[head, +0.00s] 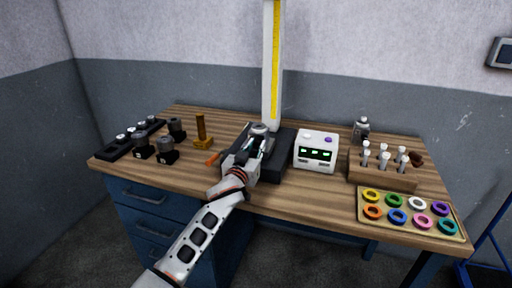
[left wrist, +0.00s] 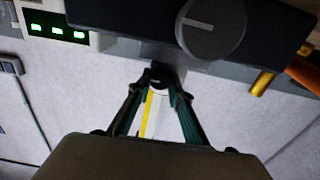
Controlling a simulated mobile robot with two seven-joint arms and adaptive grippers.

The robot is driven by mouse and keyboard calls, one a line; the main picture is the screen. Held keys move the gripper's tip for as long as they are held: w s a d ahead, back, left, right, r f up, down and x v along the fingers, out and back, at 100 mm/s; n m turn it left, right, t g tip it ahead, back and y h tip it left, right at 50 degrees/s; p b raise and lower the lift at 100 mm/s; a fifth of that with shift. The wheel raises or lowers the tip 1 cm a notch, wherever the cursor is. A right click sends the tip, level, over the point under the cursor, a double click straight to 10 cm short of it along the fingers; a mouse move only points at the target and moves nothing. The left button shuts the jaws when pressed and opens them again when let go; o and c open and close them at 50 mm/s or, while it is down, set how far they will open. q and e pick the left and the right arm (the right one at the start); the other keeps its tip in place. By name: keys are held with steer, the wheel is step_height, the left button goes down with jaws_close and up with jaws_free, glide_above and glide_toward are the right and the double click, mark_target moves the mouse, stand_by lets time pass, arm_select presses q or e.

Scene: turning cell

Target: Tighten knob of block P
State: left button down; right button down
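Several dark blocks with round grey tops stand on the left of the bench; one is the front block (head: 167,151). Small pale marks on them are unreadable, so I cannot tell which is P. Another round grey top (head: 260,128) sits at the dark stand in the middle. The left wrist view shows a grey knob (left wrist: 211,25) with a pale line across it, apart from my fingertips. My left gripper (head: 264,143) is over the middle stand; its fingers (left wrist: 158,78) converge to a narrow gap, with no clear object held. My right gripper is out of view.
A white column with a yellow scale (head: 273,70) rises behind the stand. A white box with green displays (head: 316,153) is to its right. A wooden tool rack (head: 382,179) and a tray of coloured rings (head: 407,227) are further right. A brass post (head: 201,130) stands left.

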arm_select(q)
steer(key=m, duration=0.2)
steer(key=shift+m+p, duration=0.3)
steer(key=shift+m, duration=0.1)
steer(key=m, duration=0.2)
steer(key=shift+d+m, duration=0.1)
steer(key=shift+m, duration=0.3)
steer(key=c, duration=1.8)
jaws_free()
